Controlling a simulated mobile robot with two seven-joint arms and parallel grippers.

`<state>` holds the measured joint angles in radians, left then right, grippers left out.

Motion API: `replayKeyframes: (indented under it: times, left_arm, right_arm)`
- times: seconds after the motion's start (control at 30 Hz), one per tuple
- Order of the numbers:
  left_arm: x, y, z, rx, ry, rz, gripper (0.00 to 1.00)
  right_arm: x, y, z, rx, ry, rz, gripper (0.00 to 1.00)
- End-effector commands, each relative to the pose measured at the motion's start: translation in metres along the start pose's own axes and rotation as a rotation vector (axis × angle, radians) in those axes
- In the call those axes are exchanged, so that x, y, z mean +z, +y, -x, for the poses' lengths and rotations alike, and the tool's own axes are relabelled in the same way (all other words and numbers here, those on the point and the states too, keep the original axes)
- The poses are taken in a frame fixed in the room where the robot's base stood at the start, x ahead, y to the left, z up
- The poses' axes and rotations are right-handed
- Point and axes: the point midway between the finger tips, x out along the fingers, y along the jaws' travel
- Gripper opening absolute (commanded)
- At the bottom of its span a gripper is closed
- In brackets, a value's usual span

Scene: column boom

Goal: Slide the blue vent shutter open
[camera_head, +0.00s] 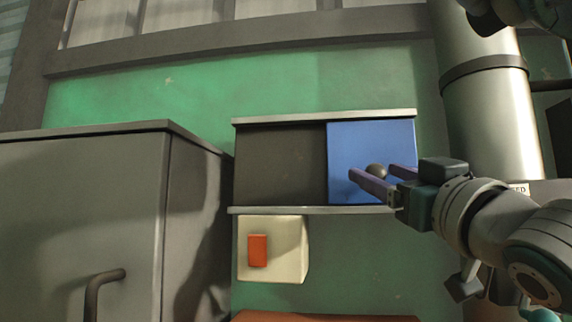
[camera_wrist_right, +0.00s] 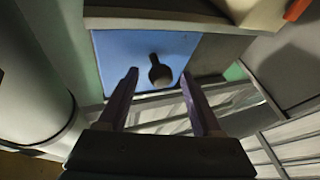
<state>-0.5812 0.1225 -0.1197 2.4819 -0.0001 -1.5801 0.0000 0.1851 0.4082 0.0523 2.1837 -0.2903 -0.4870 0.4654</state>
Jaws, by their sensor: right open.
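The blue vent shutter (camera_head: 350,145) covers the right part of a vent on the green wall, between two pale horizontal rails. The left part of the vent is a dark panel or opening (camera_head: 280,165). A dark round knob (camera_head: 376,170) stands out from the shutter. The right wrist view shows the shutter (camera_wrist_right: 115,55) and the knob on its stem (camera_wrist_right: 160,76). My right gripper (camera_head: 371,171) is open, its purple fingers reaching to the knob. In the right wrist view the knob appears between the fingertips, with gaps on both sides. My left gripper is not in view.
A grey cabinet (camera_head: 80,220) with a bent handle stands at left. A cream box (camera_head: 290,250) with an orange switch (camera_head: 257,250) sits just below the vent's lower rail (camera_head: 300,210). A thick metal column (camera_head: 488,110) stands to the right.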

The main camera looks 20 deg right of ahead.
Motion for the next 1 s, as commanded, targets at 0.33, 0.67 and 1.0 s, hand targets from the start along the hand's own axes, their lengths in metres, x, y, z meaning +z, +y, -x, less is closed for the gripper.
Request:
replayKeyframes:
  times: [0.33,0.67,1.0]
  left_arm:
    - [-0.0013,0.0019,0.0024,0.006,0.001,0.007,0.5]
    - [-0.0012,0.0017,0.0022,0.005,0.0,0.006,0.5]
    - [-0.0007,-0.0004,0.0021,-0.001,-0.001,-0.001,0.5]
  right_arm:
    - [0.001,-0.0006,-0.0045,-0.001,0.0,-0.001,0.66]
    - [0.001,-0.0005,-0.0043,-0.001,0.0,-0.001,0.32]
    - [0.0009,-0.0003,-0.0043,0.0,-0.001,-0.001,0.0]
